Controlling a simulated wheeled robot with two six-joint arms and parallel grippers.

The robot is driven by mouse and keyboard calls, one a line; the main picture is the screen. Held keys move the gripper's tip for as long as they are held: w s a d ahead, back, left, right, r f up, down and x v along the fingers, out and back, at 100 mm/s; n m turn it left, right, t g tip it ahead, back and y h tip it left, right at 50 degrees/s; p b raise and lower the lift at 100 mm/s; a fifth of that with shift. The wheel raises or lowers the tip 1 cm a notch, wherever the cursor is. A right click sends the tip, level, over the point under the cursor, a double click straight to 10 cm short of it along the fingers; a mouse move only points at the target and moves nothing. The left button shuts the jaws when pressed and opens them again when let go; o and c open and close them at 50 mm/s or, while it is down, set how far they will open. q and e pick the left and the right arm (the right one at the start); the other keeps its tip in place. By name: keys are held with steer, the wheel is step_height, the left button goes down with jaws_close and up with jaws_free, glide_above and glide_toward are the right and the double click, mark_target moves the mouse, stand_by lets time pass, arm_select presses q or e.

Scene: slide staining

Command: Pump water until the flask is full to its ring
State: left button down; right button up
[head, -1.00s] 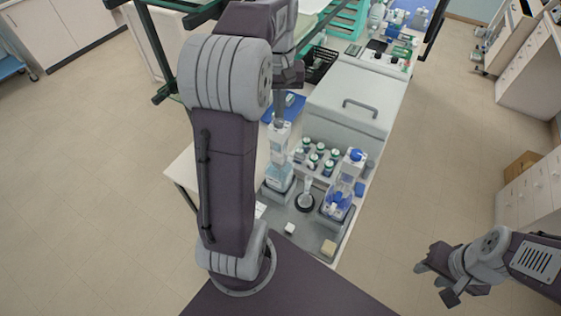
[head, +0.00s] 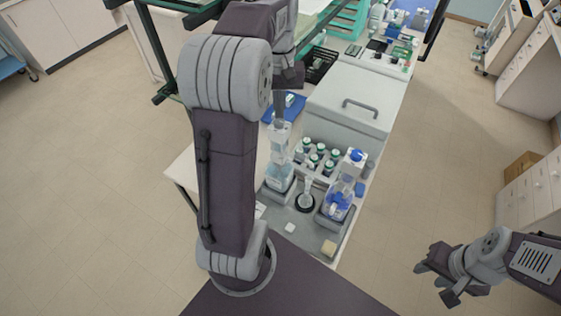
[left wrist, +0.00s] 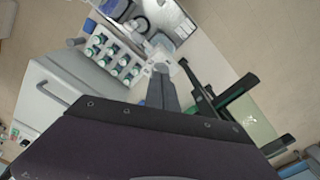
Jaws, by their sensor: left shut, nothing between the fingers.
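A clear pump bottle with pale blue liquid (head: 279,178) stands upright at the left of the grey bench tray. My left gripper (head: 280,118) is shut and points down at the bottle's pale pump head (head: 280,131); I cannot tell whether they touch. In the left wrist view, its shut fingers (left wrist: 161,72) meet the pale pump head. The small clear flask (head: 307,187) stands in a black round base, right of the bottle. Its water level and ring are too small to read. My right gripper (head: 439,280) is open and empty, over the floor at right.
A second bottle with a blue top (head: 338,203) stands right of the flask. A rack of several green-capped vials (head: 316,157) is behind. A grey lidded box (head: 350,97) stands further back. A tan block (head: 329,247) and a small white block (head: 290,227) lie in front.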

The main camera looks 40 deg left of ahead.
mark_target(279, 121)
stand_by(0.4)
arm_select(q)
steer(key=shift+f+b, duration=2)
steer(key=shift+f, duration=0.95)
step_height(279, 121, up, 6)
steer(key=p, duration=0.6)
steer(key=shift+f, duration=0.15)
